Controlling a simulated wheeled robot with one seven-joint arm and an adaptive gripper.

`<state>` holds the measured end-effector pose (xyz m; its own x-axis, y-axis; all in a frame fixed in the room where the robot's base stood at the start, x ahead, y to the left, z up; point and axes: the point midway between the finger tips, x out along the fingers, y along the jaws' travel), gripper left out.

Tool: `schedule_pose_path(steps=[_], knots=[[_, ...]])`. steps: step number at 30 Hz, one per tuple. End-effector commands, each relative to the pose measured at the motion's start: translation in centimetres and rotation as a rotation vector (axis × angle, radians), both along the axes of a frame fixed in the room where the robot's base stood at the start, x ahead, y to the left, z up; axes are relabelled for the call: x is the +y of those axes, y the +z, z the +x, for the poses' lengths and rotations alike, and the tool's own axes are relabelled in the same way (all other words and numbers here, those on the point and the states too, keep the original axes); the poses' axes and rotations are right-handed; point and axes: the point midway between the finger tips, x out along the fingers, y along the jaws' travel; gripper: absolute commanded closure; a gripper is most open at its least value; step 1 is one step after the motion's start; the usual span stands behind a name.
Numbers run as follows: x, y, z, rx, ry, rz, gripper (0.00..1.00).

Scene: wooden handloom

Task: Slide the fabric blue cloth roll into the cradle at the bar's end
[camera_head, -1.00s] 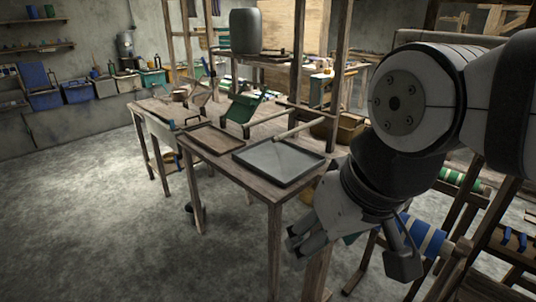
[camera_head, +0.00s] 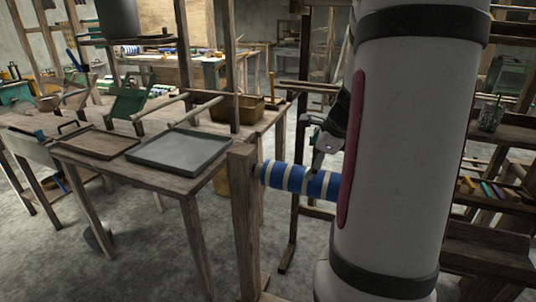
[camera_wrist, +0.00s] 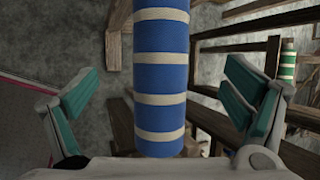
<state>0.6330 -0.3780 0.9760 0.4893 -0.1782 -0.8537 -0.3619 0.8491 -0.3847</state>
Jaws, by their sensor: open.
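The blue cloth roll (camera_head: 298,179) with cream bands lies along a bar beside a wooden post (camera_head: 243,215) in the head view. Its right part is hidden behind my arm. In the wrist view the roll (camera_wrist: 160,75) runs up and down between the two fingers of my gripper (camera_wrist: 162,110). The green-padded fingers are spread wide, with a clear gap on each side of the roll. In the head view my gripper (camera_head: 322,150) is just above the roll, partly hidden by my arm. I cannot make out the cradle.
A wooden table (camera_head: 185,183) with a grey tray (camera_head: 180,150) and a brown tray (camera_head: 97,143) stands on the left. Wooden shelves (camera_head: 490,240) stand on the right. A green banded roll (camera_wrist: 288,62) shows at the right of the wrist view. Grey floor is open at front left.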

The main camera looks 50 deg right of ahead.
Motion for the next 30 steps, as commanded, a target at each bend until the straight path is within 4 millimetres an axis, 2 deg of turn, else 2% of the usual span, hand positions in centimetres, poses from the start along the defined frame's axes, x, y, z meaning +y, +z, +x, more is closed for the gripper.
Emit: schedule_pose_path(steps=[14,20,30], knots=[[-0.3,-0.6,0.2,-0.001,-0.011,0.004,0.06],[-0.7,-3.0,1.5,0.000,-0.011,0.006,0.06],[-1.9,-8.3,4.5,0.000,-0.011,0.006,0.06]])
